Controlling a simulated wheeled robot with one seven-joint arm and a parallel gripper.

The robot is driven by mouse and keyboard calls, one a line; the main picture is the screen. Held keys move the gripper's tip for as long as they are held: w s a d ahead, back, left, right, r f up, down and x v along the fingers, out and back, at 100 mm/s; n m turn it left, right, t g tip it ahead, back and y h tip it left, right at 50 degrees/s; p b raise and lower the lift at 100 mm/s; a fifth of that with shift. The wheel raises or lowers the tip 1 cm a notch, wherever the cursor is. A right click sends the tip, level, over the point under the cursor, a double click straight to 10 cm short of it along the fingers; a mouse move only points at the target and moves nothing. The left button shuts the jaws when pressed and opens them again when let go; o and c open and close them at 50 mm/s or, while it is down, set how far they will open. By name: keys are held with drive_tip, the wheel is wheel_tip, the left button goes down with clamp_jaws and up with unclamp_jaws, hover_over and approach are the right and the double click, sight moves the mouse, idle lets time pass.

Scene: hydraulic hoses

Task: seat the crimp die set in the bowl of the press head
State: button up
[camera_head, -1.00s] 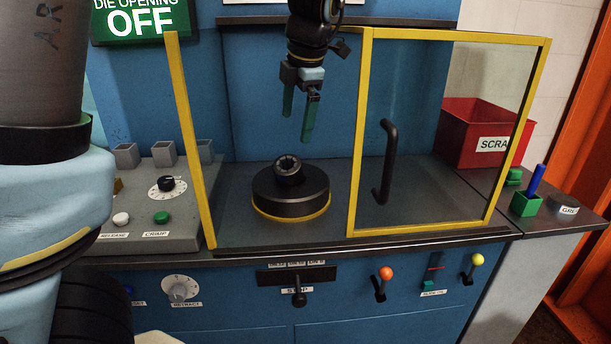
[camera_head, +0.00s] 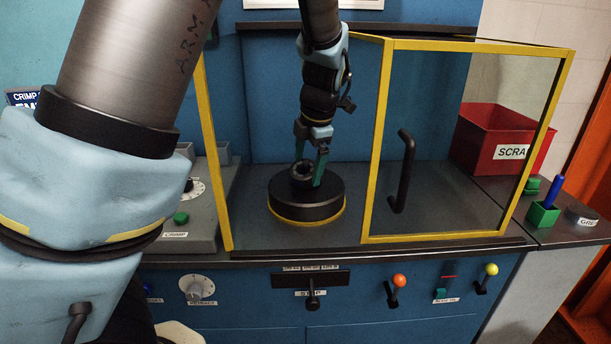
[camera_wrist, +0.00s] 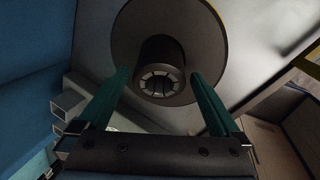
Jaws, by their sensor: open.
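The crimp die set (camera_head: 300,173) is a small dark ring of segments around a central hole. It stands up from the top of the round black press head (camera_head: 308,205), which has a yellow band at its base. I cannot tell how deep the die set sits in the bowl. My gripper (camera_head: 310,171) is open and points down, with its green fingers beside the die set. In the wrist view the die set (camera_wrist: 160,82) lies between the two fingers, with a gap on each side, and the press head (camera_wrist: 205,45) shows behind it.
A yellow-framed clear guard (camera_head: 375,150) with a black handle (camera_head: 404,172) stands right of the press head. A grey control box (camera_head: 205,215) is at the left. A red scrap bin (camera_head: 480,140) and a green holder (camera_head: 543,214) are at the right.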

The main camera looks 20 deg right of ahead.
clamp_jaws()
idle(0.8)
